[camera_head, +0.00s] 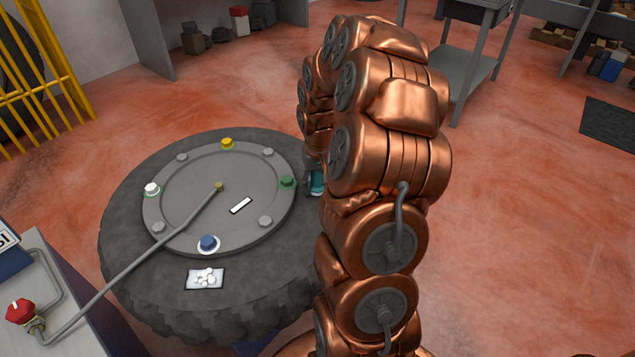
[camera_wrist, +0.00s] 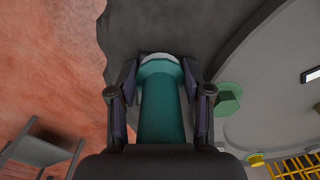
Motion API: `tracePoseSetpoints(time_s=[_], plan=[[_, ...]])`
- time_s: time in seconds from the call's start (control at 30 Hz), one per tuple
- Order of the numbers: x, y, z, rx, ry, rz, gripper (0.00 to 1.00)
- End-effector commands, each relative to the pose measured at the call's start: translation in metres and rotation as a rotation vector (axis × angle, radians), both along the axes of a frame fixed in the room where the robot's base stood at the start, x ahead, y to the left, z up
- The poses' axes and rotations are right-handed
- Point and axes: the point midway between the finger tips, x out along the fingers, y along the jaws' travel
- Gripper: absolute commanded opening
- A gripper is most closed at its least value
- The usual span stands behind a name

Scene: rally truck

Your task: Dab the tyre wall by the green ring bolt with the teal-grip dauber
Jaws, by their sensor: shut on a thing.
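My gripper (camera_wrist: 160,88) is shut on the teal-grip dauber (camera_wrist: 160,108). The dauber's pale tip shows just past the fingers in the wrist view, in front of the dark tyre wall (camera_wrist: 155,28); I cannot tell whether it touches. In the head view the teal grip (camera_head: 317,181) shows at the right side of the tyre (camera_head: 125,240), partly hidden by my copper arm. A green bolt (camera_head: 287,182) sits on the hub disc just left of the dauber; it also shows right of the gripper in the wrist view (camera_wrist: 229,98). A white bolt with a greenish ring (camera_head: 151,188) is at the disc's left.
A yellow bolt (camera_head: 227,144) and a blue bolt with a white ring (camera_head: 208,243) sit on the disc. A grey pipe (camera_head: 130,250) runs over the tyre from a bench with a red knob (camera_head: 20,311). A grey stand (camera_head: 470,65) is behind. Open floor lies right.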

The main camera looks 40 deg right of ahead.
Motion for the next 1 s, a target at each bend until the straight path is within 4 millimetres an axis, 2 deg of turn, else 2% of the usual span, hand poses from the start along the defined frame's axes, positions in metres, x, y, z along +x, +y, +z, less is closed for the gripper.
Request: tracePoseSetpoints(time_s=[0.2,0.53,1.0], plan=[[-0.007,0.005,-0.002,0.002,0.002,-0.001,0.03],[-0.007,0.005,-0.002,0.004,0.005,-0.001,0.03],[0.008,-0.006,0.0,0.0,0.001,-0.002,0.03]])
